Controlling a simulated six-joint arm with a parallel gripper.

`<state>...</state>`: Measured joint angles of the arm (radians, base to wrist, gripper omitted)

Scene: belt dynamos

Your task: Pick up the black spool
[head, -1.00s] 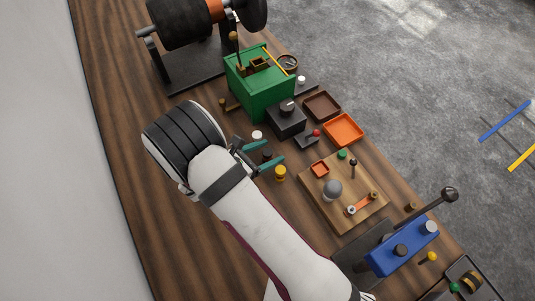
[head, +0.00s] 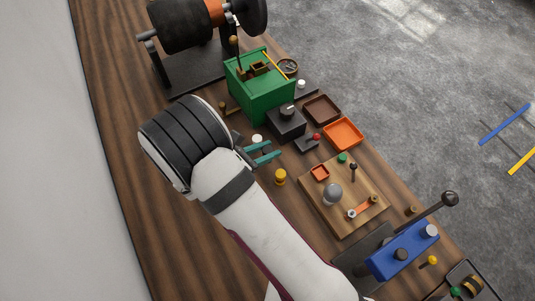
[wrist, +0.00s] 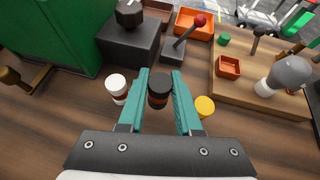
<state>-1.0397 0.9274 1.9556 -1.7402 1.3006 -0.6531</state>
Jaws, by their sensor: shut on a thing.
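The black spool (wrist: 159,90) stands between the teal fingers of my gripper (wrist: 160,75) in the wrist view. It has a black top and a brownish band lower down. My gripper is shut on it, low over the wooden bench. In the head view my gripper (head: 273,149) shows its teal fingers close together, and the spool is hard to make out between them. A white spool (wrist: 117,87) stands just left of the fingers in the wrist view. A yellow spool (wrist: 204,106) stands just right of them.
A green box (head: 262,90), a black knob box (head: 286,121) and a red-tipped lever (head: 309,142) stand beyond the gripper. A brown tray (head: 322,108) and an orange tray (head: 343,133) lie farther right. A wooden board (head: 345,206) with small parts lies nearer the bench edge.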

